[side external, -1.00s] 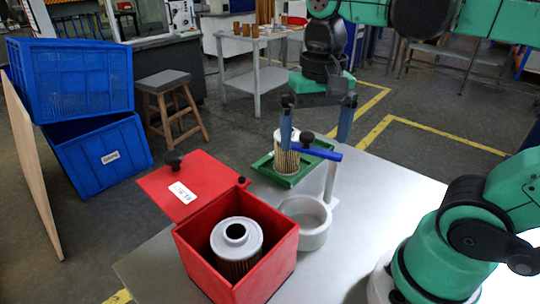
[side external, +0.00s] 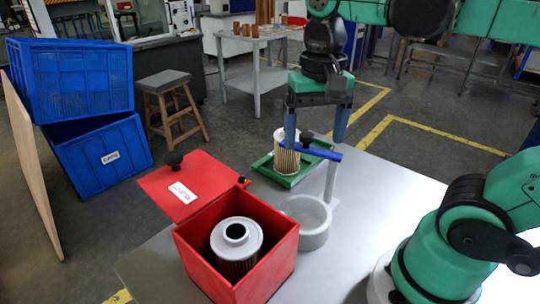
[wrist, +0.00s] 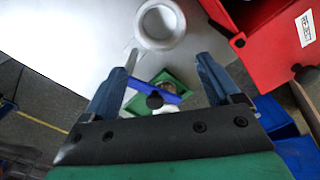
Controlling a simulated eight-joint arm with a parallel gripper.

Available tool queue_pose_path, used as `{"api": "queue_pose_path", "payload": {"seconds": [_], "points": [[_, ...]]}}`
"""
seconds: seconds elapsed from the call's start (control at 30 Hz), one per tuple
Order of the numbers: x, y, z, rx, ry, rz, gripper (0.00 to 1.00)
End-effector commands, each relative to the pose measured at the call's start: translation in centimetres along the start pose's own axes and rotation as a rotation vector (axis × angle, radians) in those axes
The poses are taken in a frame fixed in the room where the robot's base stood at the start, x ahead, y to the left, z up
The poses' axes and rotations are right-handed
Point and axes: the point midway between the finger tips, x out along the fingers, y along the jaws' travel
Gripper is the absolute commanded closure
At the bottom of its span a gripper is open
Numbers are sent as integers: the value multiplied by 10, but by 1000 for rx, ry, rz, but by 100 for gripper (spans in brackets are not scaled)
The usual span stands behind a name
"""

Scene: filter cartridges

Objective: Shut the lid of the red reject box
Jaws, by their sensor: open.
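The red reject box (side external: 282,265) stands on the table with a filter cartridge (side external: 236,243) upright inside it. Its red lid (side external: 205,187) is swung open, away to the left, with a black knob and a white label on it. In the wrist view the open lid (wrist: 282,45) is at the upper right. My gripper (side external: 314,145) is open and empty. It hangs above the back of the table, right of the lid, over the blue bar and green tray. The wrist view shows its blue fingers (wrist: 168,80) spread apart.
A grey ring holder (side external: 305,238) with a post and blue bar (side external: 322,153) stands right of the box. A second cartridge (side external: 286,157) stands in a green tray (side external: 290,180) behind. Bare table lies in front of the ring.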

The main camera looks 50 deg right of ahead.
Motion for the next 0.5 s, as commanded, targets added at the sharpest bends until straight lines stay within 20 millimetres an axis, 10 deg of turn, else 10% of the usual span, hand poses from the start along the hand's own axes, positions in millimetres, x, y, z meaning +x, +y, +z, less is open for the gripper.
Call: {"api": "queue_pose_path", "payload": {"seconds": [0.27,0.5], "points": [[-21,-39,-42,401,-181,-164,99],[-35,-75,-108,882,-469,-333,100]]}}
